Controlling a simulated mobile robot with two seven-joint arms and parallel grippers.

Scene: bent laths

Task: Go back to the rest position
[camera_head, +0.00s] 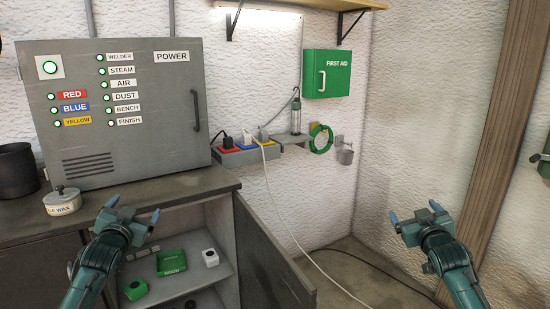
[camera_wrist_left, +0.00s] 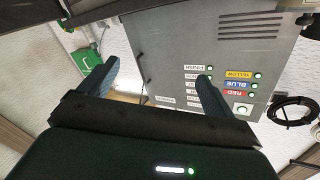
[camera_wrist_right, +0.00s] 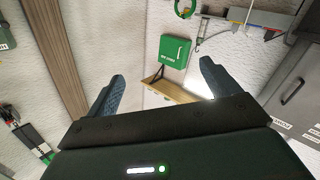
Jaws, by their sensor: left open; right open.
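My left gripper (camera_head: 134,208) is open and empty. In the head view it is raised in front of the counter, above the open cabinet shelf. Its two blue fingers stand apart in the left wrist view (camera_wrist_left: 160,88), with nothing between them. My right gripper (camera_head: 412,214) is open and empty. In the head view it is raised at the right, in front of the bare wall and floor corner. Its spread fingers also show in the right wrist view (camera_wrist_right: 162,88). Neither gripper appears to touch anything.
A grey power panel (camera_head: 130,135) stands on the counter (camera_head: 200,184), beside a lidded tin (camera_head: 62,201). A cabinet door (camera_head: 268,255) hangs open below. Plugs sit in coloured sockets (camera_head: 242,154); a white cable (camera_head: 287,222) runs to the floor. A first aid box (camera_head: 326,74) is on the wall.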

